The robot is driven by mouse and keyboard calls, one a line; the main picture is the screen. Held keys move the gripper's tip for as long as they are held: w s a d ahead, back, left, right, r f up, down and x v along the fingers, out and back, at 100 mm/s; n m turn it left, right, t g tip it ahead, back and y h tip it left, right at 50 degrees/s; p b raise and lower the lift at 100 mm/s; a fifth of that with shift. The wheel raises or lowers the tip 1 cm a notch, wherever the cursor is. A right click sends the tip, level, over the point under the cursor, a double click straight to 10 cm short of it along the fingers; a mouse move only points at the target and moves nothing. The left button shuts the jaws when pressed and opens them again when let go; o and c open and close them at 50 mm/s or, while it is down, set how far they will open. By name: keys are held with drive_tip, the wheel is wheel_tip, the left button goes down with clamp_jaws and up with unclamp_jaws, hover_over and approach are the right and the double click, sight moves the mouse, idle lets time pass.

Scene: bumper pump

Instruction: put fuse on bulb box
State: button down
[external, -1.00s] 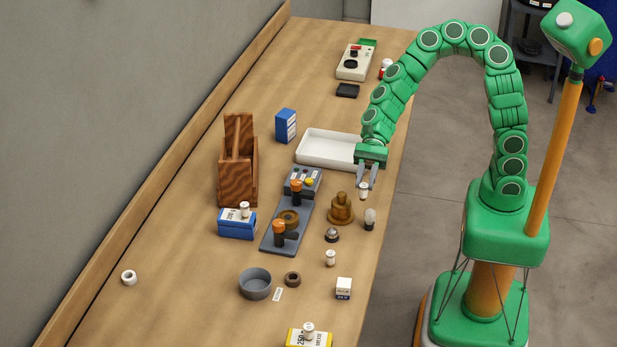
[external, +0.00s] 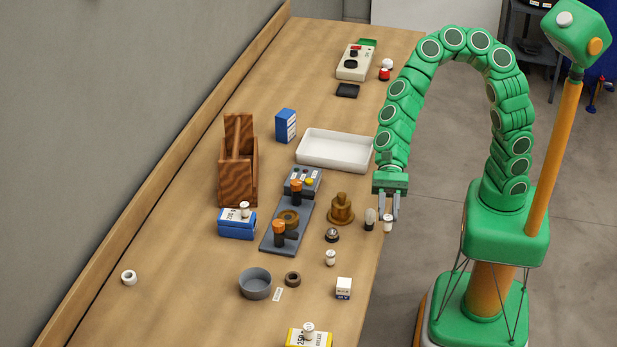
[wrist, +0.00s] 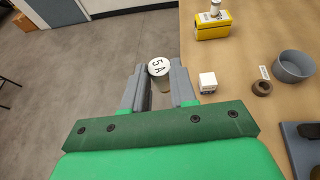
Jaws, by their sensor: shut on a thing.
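My gripper (external: 389,214) is shut on a fuse (external: 388,224), near the table's right edge. In the wrist view the fuse (wrist: 158,72) shows a white cap marked "5 A" between my fingers (wrist: 159,88). A small white box with a dark blue lower part (external: 343,288), which looks like the bulb box, stands on the table toward the front. It shows in the wrist view too (wrist: 207,80), right of my gripper and apart from it; its top is bare. I cannot read its label.
A glass bulb (external: 370,218) stands close left of my gripper. Another fuse (external: 330,258) stands on the table. A yellow box (external: 301,338) and a blue box (external: 237,228) each carry a similar white-capped piece. A grey bowl (external: 255,284) and dark ring (external: 293,279) lie left.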

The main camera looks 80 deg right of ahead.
drive_tip(key=w+a+f, duration=0.9)
drive_tip(key=f, duration=0.3)
drive_tip(key=shift+f, duration=0.2)
idle(0.4)
drive_tip(key=shift+f, duration=0.15)
drive_tip(key=c, duration=0.9)
unclamp_jaws()
drive_tip(key=v, duration=1.2)
